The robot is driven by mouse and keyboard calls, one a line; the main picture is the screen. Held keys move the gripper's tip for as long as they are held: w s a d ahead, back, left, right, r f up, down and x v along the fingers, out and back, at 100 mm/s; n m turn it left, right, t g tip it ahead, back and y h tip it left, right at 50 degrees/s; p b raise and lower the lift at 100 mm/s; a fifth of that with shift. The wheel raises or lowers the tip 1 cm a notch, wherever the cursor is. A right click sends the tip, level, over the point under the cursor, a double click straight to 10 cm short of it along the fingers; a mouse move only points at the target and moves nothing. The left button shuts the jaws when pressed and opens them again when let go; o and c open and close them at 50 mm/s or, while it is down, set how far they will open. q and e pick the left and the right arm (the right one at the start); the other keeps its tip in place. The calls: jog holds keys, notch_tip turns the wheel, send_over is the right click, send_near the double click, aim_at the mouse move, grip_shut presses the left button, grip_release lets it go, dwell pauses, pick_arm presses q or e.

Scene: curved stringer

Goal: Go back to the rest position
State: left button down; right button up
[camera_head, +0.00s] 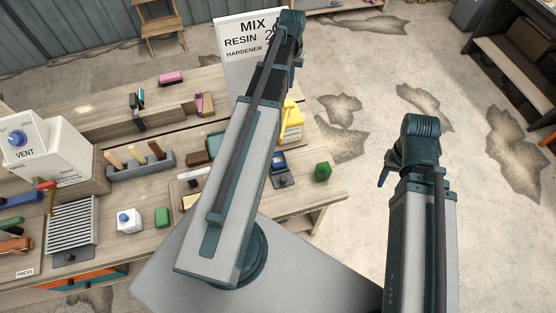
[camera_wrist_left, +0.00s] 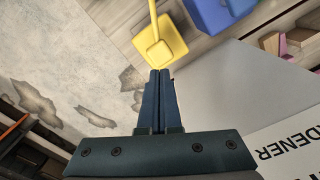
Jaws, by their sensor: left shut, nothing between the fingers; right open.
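My left arm reaches up across the middle of the head view, over the workbench, and its gripper is hidden there. In the left wrist view my left gripper (camera_wrist_left: 158,75) has its two dark fingers together, with nothing between them. Its tips point at a yellow object (camera_wrist_left: 162,42); I cannot tell how far apart they are. My right arm stands upright at the right of the head view. Only a small dark blue part of my right gripper (camera_head: 384,176) shows beside it, over the bare floor and clear of the bench.
The wooden bench (camera_head: 330,196) holds a white MIX RESIN sign (camera_head: 228,47), a yellow object (camera_head: 292,120), a green block (camera_head: 322,172), a VENT box (camera_head: 58,150) and a wooden-handled tool rack (camera_head: 140,168). Stained floor (camera_head: 345,150) lies open to the right, before dark shelving (camera_head: 515,65).

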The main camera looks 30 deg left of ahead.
dwell(0.3)
pick_arm(q)
jog(key=s+d+f+m+b, duration=0.2)
jog(key=s+d+f+b, duration=0.3)
jog(key=d, duration=0.5)
jog(key=s+d+f+m+b, duration=0.3)
jog(key=s+d+f+b, duration=0.3)
jog(key=d, duration=0.4)
jog(key=s+d+f+m+y+b, duration=0.1)
jog(key=s+d+f+b, duration=0.4)
jog(key=d, duration=0.5)
jog(key=shift+s+d+f+m+b, duration=0.25)
jog(key=shift+f+m+b, duration=0.25)
jog(key=shift+m, duration=0.4)
